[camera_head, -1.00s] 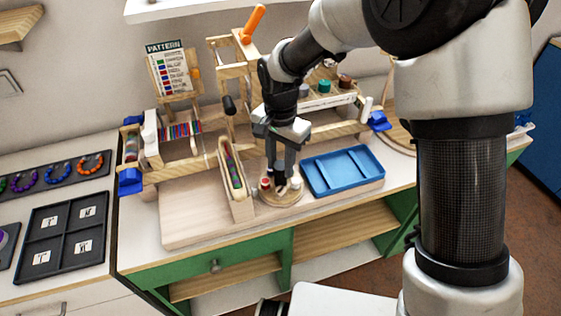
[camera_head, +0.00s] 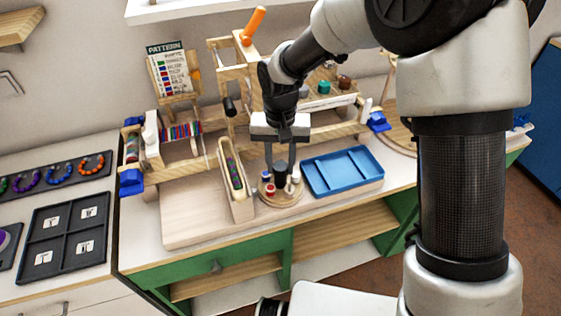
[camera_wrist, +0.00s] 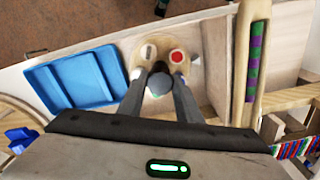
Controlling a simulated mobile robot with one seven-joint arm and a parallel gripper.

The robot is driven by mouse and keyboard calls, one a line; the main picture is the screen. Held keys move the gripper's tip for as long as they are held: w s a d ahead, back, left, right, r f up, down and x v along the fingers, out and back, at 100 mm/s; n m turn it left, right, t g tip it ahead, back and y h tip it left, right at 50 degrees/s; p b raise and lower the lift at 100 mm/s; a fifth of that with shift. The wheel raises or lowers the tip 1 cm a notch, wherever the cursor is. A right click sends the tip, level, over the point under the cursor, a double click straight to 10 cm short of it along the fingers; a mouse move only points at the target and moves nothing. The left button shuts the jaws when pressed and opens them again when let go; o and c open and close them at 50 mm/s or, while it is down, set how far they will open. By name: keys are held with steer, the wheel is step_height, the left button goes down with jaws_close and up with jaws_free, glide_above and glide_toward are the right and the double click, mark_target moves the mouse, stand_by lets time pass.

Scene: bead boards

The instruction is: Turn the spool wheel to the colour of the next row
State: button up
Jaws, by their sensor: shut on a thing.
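The spool wheel (camera_head: 281,200) is a round wooden disc on the base board, with small spools around a dark central knob (camera_head: 280,173). A red spool (camera_head: 270,190) sits at its front left, and pale spools are beside it. My gripper (camera_head: 280,178) points down over the wheel, its two fingers closed on the knob. In the wrist view, the knob (camera_wrist: 160,83) is between the fingertips, with the red spool (camera_wrist: 177,57) and a white spool (camera_wrist: 149,51) beyond. The pattern card (camera_head: 172,76) stands behind left with coloured rows, too small to read.
A blue tray (camera_head: 343,171) lies right of the wheel. A narrow wooden trough (camera_head: 246,209) with coloured beads stands close on its left. The wooden loom frame (camera_head: 180,171) runs behind. A black compartment tray (camera_head: 62,263) is at far left.

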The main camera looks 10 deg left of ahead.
steer(key=n, duration=0.3)
steer(key=shift+r+n+p, duration=0.1)
steer(key=shift+n+p, duration=0.2)
steer(key=shift+n, duration=0.1)
steer(key=shift+n+p, duration=0.4)
steer(key=shift+n, duration=1.5)
steer(key=shift+w, duration=0.1)
steer(key=o, duration=1)
steer(key=shift+o, duration=0.2)
step_height(320, 180, up, 17)
steer(key=p, duration=0.1)
steer(key=shift+r, duration=0.15)
